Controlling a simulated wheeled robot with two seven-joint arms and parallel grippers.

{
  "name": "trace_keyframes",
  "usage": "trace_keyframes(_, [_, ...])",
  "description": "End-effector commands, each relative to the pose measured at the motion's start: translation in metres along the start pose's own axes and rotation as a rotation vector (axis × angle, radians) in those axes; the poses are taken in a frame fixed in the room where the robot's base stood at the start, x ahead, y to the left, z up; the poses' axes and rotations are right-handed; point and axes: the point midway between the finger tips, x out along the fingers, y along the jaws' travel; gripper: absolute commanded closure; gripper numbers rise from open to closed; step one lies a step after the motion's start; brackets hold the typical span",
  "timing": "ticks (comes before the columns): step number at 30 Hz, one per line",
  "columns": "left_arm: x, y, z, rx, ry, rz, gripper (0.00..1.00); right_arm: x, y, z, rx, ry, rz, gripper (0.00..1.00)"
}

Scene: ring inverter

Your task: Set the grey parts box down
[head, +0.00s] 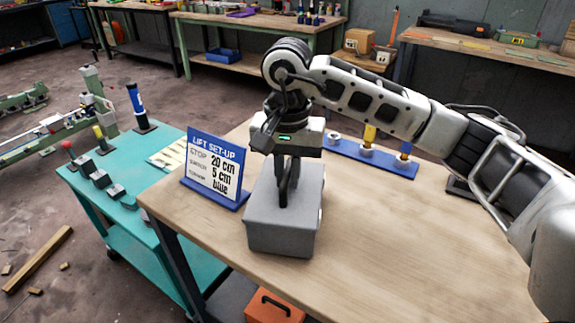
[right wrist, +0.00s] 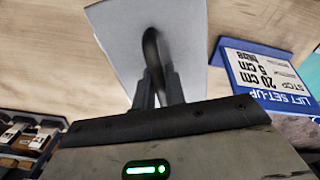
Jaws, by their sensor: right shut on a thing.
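The grey parts box (head: 282,232) is upright over the wooden table (head: 400,230), close to its front left edge. I cannot tell whether its underside touches the table. My right gripper (head: 287,188) is above the box and shut on its dark arched handle. In the right wrist view the fingers (right wrist: 158,92) close around the handle (right wrist: 151,45), with the grey lid (right wrist: 188,35) beyond. My left gripper is not in view.
A blue-framed lift set-up sign (head: 214,167) stands just left of the box. A blue strip with several coloured pegs (head: 370,157) lies behind. The table's right part is clear. A teal cart (head: 125,195) stands to the left, and an orange box (head: 275,307) is below the table.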

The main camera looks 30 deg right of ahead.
Motion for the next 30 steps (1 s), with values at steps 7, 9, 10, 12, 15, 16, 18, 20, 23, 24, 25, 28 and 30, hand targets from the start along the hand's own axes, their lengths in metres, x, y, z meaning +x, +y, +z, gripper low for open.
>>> trace_keyframes(7, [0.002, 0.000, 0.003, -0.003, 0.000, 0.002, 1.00, 0.003, 0.000, 0.000, 0.000, 0.000, 0.000, 0.79])
trace_keyframes(9, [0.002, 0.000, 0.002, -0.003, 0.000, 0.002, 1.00, 0.003, 0.000, 0.000, 0.000, -0.001, 0.000, 0.66])
trace_keyframes(10, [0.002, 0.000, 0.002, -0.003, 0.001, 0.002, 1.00, 0.003, 0.000, 0.000, 0.000, -0.001, 0.000, 0.66])
trace_keyframes(12, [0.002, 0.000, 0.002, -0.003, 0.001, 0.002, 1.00, 0.003, 0.000, 0.000, 0.000, -0.001, 0.000, 0.66])
trace_keyframes(15, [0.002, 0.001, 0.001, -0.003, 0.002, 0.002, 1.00, 0.002, 0.000, 0.000, 0.000, -0.001, 0.000, 0.66])
trace_keyframes(16, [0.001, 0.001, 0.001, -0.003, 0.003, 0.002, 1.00, 0.002, 0.000, 0.000, 0.000, -0.001, 0.000, 0.66])
trace_keyframes(18, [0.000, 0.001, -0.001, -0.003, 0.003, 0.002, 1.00, 0.000, 0.000, 0.000, 0.000, -0.001, 0.000, 0.66])
trace_keyframes(20, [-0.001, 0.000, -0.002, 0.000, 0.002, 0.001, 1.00, -0.004, 0.000, 0.000, 0.000, 0.000, -0.001, 0.66])
trace_keyframes(23, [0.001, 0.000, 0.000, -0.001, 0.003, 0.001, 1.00, -0.016, -0.001, -0.001, 0.001, 0.003, -0.004, 0.66])
trace_keyframes(24, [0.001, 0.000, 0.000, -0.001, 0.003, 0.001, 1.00, -0.024, -0.001, -0.001, 0.000, 0.002, -0.004, 0.66])
trace_keyframes(25, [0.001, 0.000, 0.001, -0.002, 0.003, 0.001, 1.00, -0.030, -0.001, -0.001, 0.000, 0.004, -0.005, 0.66])
trace_keyframes(28, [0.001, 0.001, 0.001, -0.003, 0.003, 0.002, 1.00, -0.053, -0.001, -0.001, -0.001, 0.004, -0.005, 0.66])
trace_keyframes(30, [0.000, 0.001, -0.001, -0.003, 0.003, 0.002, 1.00, -0.071, -0.001, -0.001, 0.000, 0.005, -0.004, 0.66])
